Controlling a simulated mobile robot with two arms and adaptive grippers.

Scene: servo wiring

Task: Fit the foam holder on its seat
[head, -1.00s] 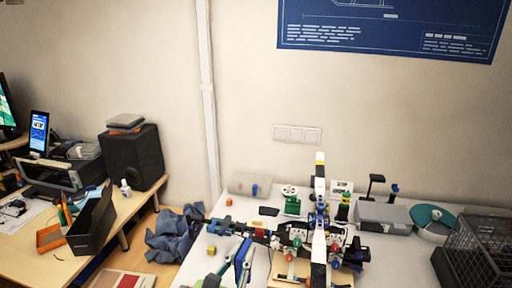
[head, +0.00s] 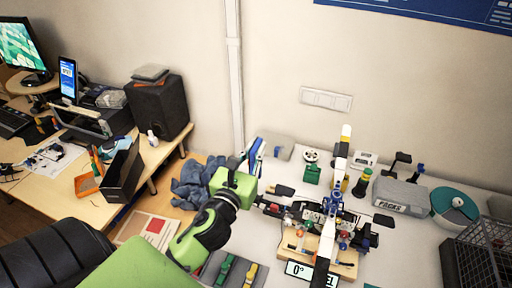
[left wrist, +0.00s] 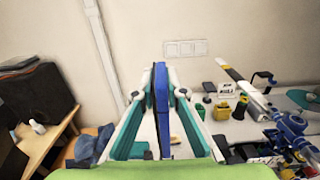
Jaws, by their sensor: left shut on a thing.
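My left gripper (head: 254,158) comes in from the left in the head view, a green body with its fingers raised above the left side of the worktable. In the left wrist view its teal and white fingers (left wrist: 162,92) are shut on a narrow blue piece (left wrist: 161,104), which stands on edge between them. I cannot tell for sure whether this piece is the foam holder. The model aircraft assembly (head: 330,215) stands on a wooden base to the right of the gripper, apart from it. I cannot make out the holder's seat. My right gripper is not in view.
A grey box (head: 400,196), a teal and white round thing (head: 453,206) and a wire basket (head: 478,262) stand on the right. A green block (head: 312,174) stands behind the aircraft. A display reading 0° (head: 300,270) is in front. The left desk (head: 115,192) is separate.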

